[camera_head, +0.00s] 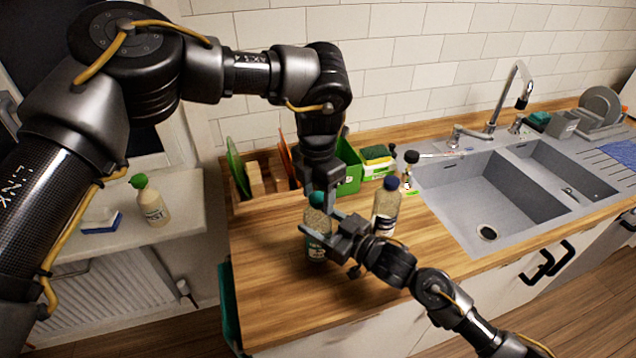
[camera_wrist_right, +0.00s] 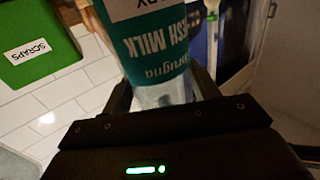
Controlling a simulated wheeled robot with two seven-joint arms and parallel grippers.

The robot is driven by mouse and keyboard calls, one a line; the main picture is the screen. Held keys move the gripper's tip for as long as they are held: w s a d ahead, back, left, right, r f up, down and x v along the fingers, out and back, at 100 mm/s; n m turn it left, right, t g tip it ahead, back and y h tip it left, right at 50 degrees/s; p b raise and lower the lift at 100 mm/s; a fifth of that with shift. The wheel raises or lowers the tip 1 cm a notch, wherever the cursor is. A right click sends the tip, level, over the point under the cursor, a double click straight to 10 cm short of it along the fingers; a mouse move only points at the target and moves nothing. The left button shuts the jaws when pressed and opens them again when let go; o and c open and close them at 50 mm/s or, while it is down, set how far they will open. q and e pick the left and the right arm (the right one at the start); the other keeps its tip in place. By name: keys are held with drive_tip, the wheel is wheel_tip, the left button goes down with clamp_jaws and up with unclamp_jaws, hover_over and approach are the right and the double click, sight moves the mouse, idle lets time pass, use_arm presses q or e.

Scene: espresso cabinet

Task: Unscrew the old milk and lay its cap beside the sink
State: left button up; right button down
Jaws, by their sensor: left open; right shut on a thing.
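The milk bottle (camera_head: 316,246) stands on the wooden counter, with a teal label and a teal cap (camera_head: 317,199) on top. My right gripper (camera_head: 334,238) is shut on the bottle's body from the right. In the right wrist view the label of the milk bottle (camera_wrist_right: 152,45) reads "FRESH MILK", and the bottle sits between the fingers. My left gripper (camera_head: 322,200) points down from above, open, with its fingers around or just beside the cap; I cannot tell if they touch it. The sink (camera_head: 480,195) is set in the counter to the right.
A bottle with a dark blue cap (camera_head: 386,208) stands close right of the milk. Bare counter (camera_head: 270,280) lies left and in front.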

use_arm(q)
drive_tip(key=shift+f, duration=0.15)
drive_tip(key=shift+c, duration=0.4)
drive_tip(key=c, duration=0.9)
drive_tip(key=n, duration=0.3)
drive_tip(key=shift+n, duration=0.3)
drive_tip(key=n, duration=0.5)
drive_tip(key=shift+n, duration=0.3)
drive_tip(key=n, duration=0.5)
drive_tip(key=shift+s, duration=0.1)
drive_tip(key=n, duration=0.4)
